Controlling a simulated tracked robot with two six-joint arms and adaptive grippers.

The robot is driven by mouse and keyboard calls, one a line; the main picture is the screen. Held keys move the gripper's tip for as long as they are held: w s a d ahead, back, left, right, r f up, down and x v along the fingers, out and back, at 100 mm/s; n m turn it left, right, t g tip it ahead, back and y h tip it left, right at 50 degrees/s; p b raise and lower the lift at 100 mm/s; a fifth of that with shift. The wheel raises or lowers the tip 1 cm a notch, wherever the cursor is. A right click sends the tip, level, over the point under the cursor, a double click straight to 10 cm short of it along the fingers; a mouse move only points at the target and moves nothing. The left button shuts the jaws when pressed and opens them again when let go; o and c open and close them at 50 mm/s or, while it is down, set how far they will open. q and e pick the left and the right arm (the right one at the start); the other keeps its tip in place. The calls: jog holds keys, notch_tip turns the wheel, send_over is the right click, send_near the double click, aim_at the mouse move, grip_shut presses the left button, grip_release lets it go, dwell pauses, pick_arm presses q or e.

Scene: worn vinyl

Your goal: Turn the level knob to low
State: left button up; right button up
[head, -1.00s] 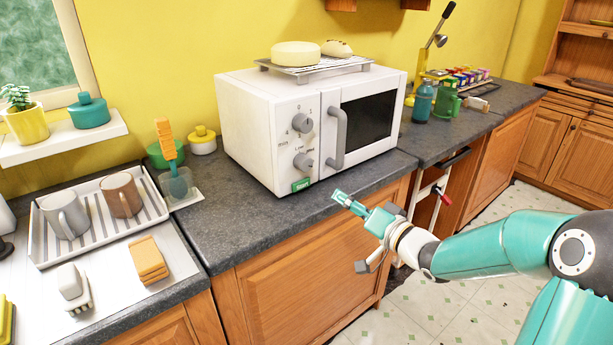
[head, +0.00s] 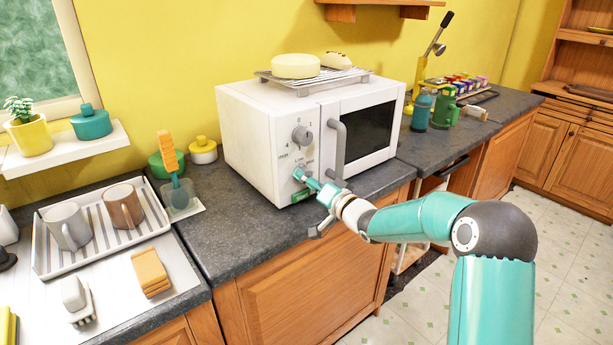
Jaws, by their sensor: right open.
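The white microwave (head: 262,135) stands on the dark counter, its control panel facing me. The upper round grey knob (head: 302,136) shows clearly. The lower knob, with small level lettering around it, is mostly hidden behind my right gripper (head: 301,175). The right gripper's teal fingertips are open at the lower knob's place on the panel. I cannot tell whether they touch the knob or are around it, nor where it points. My left gripper is not in view.
The vertical door handle (head: 337,150) is close to the right of the gripper. A wire rack (head: 312,79) with round foods sits on the microwave. A brush in a holder (head: 180,195), a dish tray (head: 47,259) and mugs are at left. The counter front is clear.

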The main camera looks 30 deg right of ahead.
jog(key=shift+w, duration=0.65)
